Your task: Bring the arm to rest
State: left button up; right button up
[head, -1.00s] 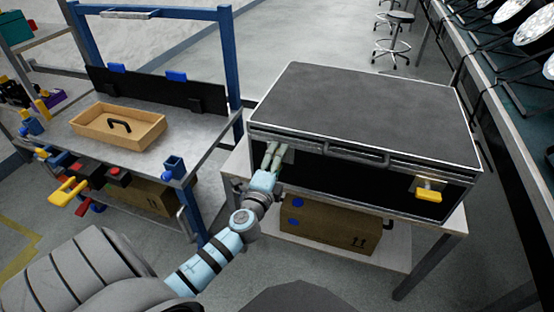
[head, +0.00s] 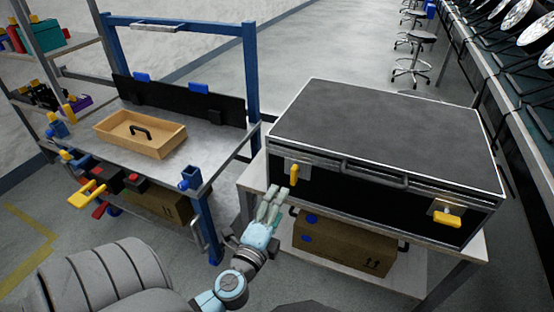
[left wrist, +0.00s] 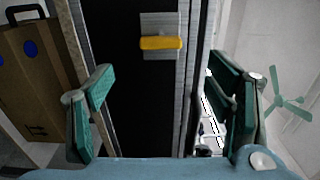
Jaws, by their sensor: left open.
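My left gripper (head: 270,205) is open and empty in the head view, just in front of the black case's left front side. In the left wrist view its two green fingers (left wrist: 165,105) stand wide apart, with the case front and a yellow latch (left wrist: 160,43) beyond them. The black case (head: 385,130) lies closed on a table. Its left yellow latch (head: 294,174) hangs down and its right yellow latch (head: 447,218) lies sideways. The gripper is apart from the left latch. My right gripper is in neither view.
A cardboard box (head: 345,246) sits on the shelf under the case; it also shows in the left wrist view (left wrist: 35,85). A workbench (head: 215,145) with a wooden tray (head: 165,147) stands at left. Stools (head: 412,60) stand at the back. The floor between bench and case table is narrow.

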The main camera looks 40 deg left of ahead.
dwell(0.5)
pick_arm(q)
jog(key=s+f+n+g+h, duration=0.1)
jog(key=s+f+n+g, duration=0.25)
jog(key=f, duration=0.95)
jog(key=s+f+n+g+h, duration=0.15)
jog(key=s+f+g, duration=0.3)
jog(key=f, duration=0.85)
jog(key=s+f+n+g, duration=0.4)
jog(key=s+f+n, duration=0.1)
jog(key=s+f, duration=0.7)
jog(key=s+d+f+n+g+h+p, duration=0.1)
jog(key=s+d+f+n+g, duration=0.15)
jog(key=s, duration=0.35)
jog(key=s+d+f+n+g+h, duration=0.1)
jog(key=s+d+f, duration=0.2)
jog(key=s, duration=0.3)
notch_tip(320, 180, up, 14)
jog(key=s+d+p, duration=0.1)
jog(key=p, duration=1.3)
jog(key=shift+s+p, duration=0.2)
jog(key=shift+p, duration=0.2)
